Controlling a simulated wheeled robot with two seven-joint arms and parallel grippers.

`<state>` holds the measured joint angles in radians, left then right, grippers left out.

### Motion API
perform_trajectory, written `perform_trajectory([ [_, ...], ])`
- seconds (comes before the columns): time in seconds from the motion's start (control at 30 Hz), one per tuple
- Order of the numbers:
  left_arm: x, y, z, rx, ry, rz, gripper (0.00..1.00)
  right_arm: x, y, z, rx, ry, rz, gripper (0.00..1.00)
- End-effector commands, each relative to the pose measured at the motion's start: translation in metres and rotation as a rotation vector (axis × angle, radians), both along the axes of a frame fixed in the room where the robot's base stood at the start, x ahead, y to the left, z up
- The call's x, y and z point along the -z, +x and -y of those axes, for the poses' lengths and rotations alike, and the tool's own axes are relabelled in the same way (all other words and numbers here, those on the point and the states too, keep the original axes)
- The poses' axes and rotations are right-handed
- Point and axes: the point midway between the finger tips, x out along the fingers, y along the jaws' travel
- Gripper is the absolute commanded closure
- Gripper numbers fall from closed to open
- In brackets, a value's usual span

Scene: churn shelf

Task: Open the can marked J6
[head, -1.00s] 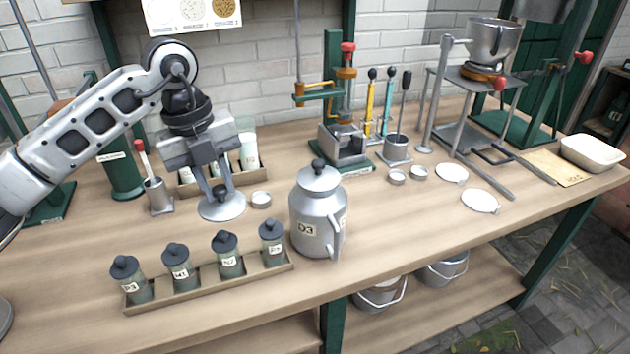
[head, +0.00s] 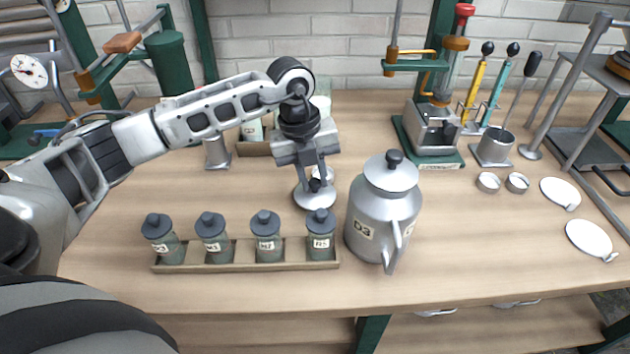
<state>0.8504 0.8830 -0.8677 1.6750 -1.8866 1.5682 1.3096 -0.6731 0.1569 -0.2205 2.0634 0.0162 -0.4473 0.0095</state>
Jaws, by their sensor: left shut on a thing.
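A grey metal can (head: 384,215) with a side handle stands upright on the bench, right of centre. Its label reads D3, and its lid with a dark knob (head: 394,158) is on. I see no label reading J6. My left gripper (head: 316,181) points down, left of the can, and is shut on the dark knob of a round silver lid (head: 314,199). This lid is at or just above the bench top; I cannot tell if it touches. My right gripper is out of view.
A tray (head: 247,267) with several dark-lidded jars lies in front of the lid, its right end close to the can. Two small tins (head: 488,183) (head: 517,183) and two white discs (head: 561,194) (head: 589,239) lie to the right. A green press (head: 433,130) stands behind.

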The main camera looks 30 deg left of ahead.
Motion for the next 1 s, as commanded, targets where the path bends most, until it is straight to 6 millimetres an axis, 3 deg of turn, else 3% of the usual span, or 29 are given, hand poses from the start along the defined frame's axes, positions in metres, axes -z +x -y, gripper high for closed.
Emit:
perform_trajectory([
  [0.13,0.019,0.0,0.0,-0.001,-0.001,-0.002,1.0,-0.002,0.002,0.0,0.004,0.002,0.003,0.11],
  [0.47,0.024,0.0,0.0,0.0,-0.001,-0.001,1.0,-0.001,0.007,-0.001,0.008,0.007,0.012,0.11],
  [0.5,0.024,0.0,0.0,0.0,-0.001,-0.001,0.76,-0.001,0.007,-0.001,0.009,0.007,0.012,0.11],
  [0.57,0.023,0.0,0.0,0.0,-0.001,-0.001,0.59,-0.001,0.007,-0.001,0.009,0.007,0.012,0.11],
  [0.87,0.022,0.0,0.0,0.0,-0.001,-0.001,0.57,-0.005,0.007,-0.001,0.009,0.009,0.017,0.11],
  [1.0,0.011,0.0,-0.001,-0.001,-0.001,0.003,0.57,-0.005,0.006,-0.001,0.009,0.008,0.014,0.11],
])
